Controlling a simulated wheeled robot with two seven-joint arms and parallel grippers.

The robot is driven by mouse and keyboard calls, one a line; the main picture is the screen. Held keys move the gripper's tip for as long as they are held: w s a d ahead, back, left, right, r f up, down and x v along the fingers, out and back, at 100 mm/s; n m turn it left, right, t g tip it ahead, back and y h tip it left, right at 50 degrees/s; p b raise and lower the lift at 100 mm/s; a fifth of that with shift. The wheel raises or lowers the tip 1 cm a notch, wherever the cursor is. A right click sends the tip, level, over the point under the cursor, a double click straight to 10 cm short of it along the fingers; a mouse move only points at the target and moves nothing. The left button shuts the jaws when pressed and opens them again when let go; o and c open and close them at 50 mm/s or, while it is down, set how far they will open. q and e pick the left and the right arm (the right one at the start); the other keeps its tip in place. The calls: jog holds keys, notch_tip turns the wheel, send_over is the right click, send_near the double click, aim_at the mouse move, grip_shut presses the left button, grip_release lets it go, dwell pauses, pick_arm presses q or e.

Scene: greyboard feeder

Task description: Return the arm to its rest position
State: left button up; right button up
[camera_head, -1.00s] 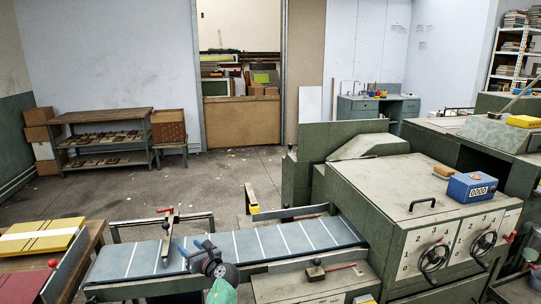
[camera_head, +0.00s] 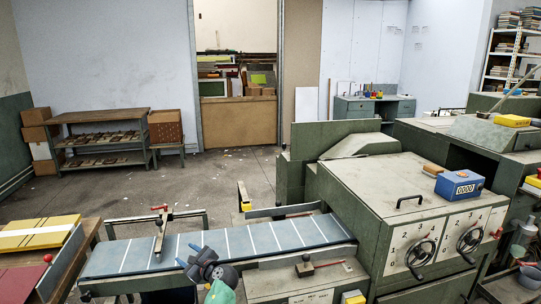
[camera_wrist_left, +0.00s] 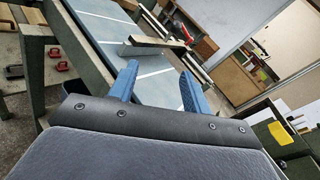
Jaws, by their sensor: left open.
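My left gripper (camera_head: 186,255) shows at the lower middle of the head view, over the near edge of the blue feed table (camera_head: 245,242) with white stripes. Its two blue fingers are apart, with nothing between them. In the left wrist view, the open fingers (camera_wrist_left: 159,72) point toward the striped feed table (camera_wrist_left: 103,30). My green arm link shows just below the gripper at the bottom edge. My right gripper is not in view.
The green machine (camera_head: 375,195) with handwheels stands right of the feed table. A metal bar with a red-knobbed lever (camera_head: 160,232) crosses the table's left part. Yellow boards (camera_head: 38,233) lie on a stand at far left. The floor behind is mostly clear.

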pick_arm(q)
jog(key=s+d+f+n+g+h, duration=0.25)
jog(key=s+d+n+h, duration=0.3)
jog(key=s+n, duration=0.4)
jog(key=s+d+f+n+g+h, duration=0.1)
jog(key=s+d+f+n+h, duration=0.4)
jog(key=s+n, duration=0.5)
jog(key=s+f+g+h, duration=0.1)
jog(key=s+f, duration=0.4)
jog(key=s, duration=0.6)
jog(key=s+d+f+g+h, duration=0.1)
jog(key=s+f+g, duration=0.2)
jog(key=s, duration=0.9)
jog(key=s+d+f+g+h, duration=0.1)
jog(key=s+f+g, duration=0.1)
jog(key=s+f, duration=0.6)
jog(key=s, duration=0.4)
jog(key=shift+h, duration=0.35)
jog(key=shift+d, duration=0.1)
